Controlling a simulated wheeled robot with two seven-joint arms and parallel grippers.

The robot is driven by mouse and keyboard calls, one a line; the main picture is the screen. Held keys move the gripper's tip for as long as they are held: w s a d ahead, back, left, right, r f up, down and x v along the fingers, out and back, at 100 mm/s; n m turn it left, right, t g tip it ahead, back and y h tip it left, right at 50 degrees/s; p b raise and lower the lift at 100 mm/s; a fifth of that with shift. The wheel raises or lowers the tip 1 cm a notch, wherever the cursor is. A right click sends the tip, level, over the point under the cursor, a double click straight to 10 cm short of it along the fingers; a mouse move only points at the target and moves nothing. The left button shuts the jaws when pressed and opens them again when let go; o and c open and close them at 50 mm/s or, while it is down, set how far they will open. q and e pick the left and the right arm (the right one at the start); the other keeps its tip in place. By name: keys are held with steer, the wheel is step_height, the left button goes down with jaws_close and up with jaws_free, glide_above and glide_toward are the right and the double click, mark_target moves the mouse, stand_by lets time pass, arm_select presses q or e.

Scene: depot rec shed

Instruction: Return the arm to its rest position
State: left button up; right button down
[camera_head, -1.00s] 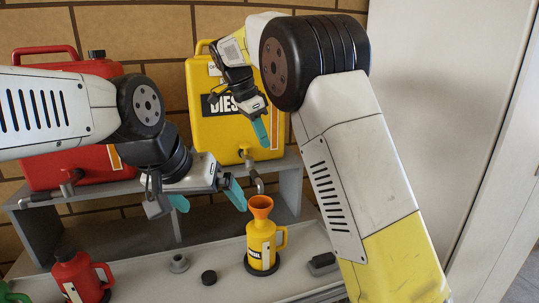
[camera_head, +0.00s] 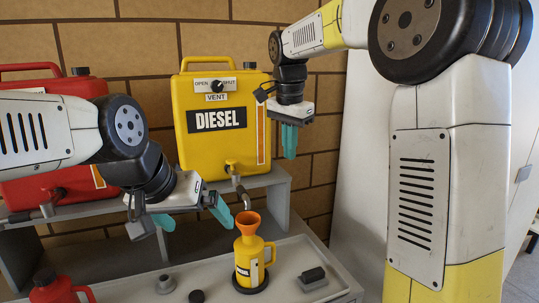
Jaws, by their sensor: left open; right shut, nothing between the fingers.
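My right arm comes in from the right, and its gripper (camera_head: 290,139) points down in front of the wall, just right of the yellow diesel tank (camera_head: 224,155). Its teal fingers are together with nothing between them. My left gripper (camera_head: 192,220) is at the lower left, in front of the shelf. Its two teal fingers are spread wide and hold nothing. The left gripper is left of and a little above the yellow diesel can (camera_head: 243,262), which stands upright on a dark round base with an orange funnel (camera_head: 248,219) in its neck.
A red tank (camera_head: 50,182) stands behind my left arm. A red can (camera_head: 55,290) is cut off at the lower left. A grey fitting (camera_head: 166,284), a dark cap (camera_head: 197,297) and a dark block (camera_head: 313,278) lie on the grey tray (camera_head: 289,252). A pale panel (camera_head: 362,170) stands at right.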

steer(key=s+d+f+n+t+y, duration=0.1)
steer(key=s+d+f+n, duration=0.1)
steer(key=s, duration=0.5)
steer(key=s+d+f+n+t, duration=0.2)
steer(key=s+d+n, duration=0.2)
steer(key=s, duration=0.4)
steer(key=s+d+f+n+t+y, duration=0.1)
steer(key=s+d+f+n, duration=0.1)
steer(key=s, duration=0.5)
steer(key=shift+s+d+f+n+y, duration=0.2)
steer(key=shift+d+n+y, duration=0.1)
steer(key=shift+d+n, duration=0.4)
steer(key=shift+d, duration=0.1)
